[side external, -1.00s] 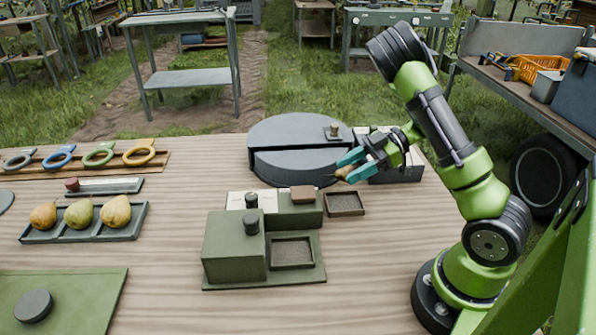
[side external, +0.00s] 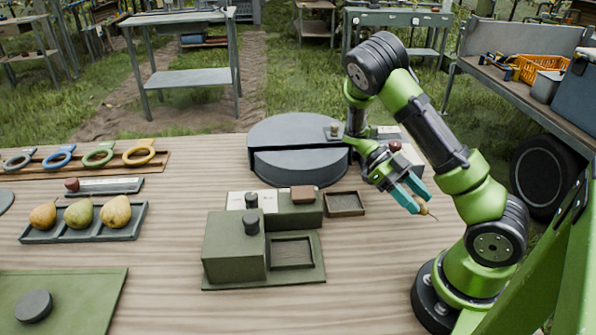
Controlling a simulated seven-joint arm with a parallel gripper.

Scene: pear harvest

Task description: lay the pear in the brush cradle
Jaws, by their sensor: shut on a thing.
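My gripper (side external: 420,204), with teal fingers, points down and right at the right of the table, clear of the other things. It is shut on the pear (side external: 423,209), mostly hidden between the fingers; only a tan end with a thin stem-like tip shows. The brush cradle is not certain: a small dark-floored tray (side external: 345,211) and a similar dark recess (side external: 292,266) on the green stepped block (side external: 233,244) both look bristle-lined. Both look empty, and my gripper is to the right of both.
Several pears (side external: 79,215) lie in a grey tray (side external: 40,237) at left. A dark round two-level stand (side external: 300,168) is at the back. Coloured rings (side external: 98,154) lie on a rack. A green mat (side external: 80,305) with a dark disc is front left. The front middle table is clear.

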